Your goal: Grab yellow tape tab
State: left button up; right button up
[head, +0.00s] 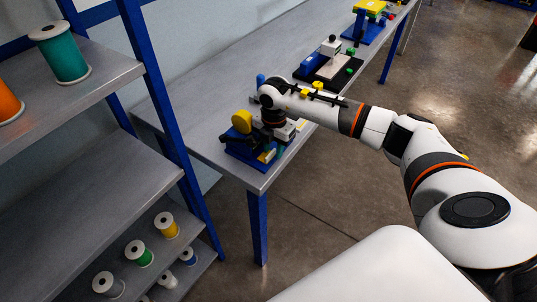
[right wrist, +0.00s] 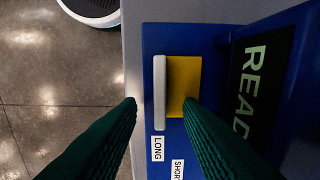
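The yellow tape tab (right wrist: 184,85) shows in the right wrist view as a flat yellow patch on a blue device (right wrist: 216,60). A pale grey upright bar (right wrist: 159,92) runs along its left edge. My right gripper (right wrist: 161,104) is open, with dark green fingers; nothing is held between them. The left finger's tip is over the table's edge, left of the bar. The right finger's tip overlaps the tab's lower right corner; I cannot tell if it touches. In the head view my right gripper is over the blue device (head: 243,157), mostly hidden by its wrist. My left gripper is out of view.
The device stands at the near end of a grey table (head: 205,105) and carries a yellow roll (head: 242,121). Other devices (head: 328,65) stand farther along. A shelf (head: 95,195) with spools is at the left. Labels reading LONG (right wrist: 157,148) and SHORT lie below the tab.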

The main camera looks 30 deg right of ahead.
grip_shut()
jog(key=shift+r, duration=0.1)
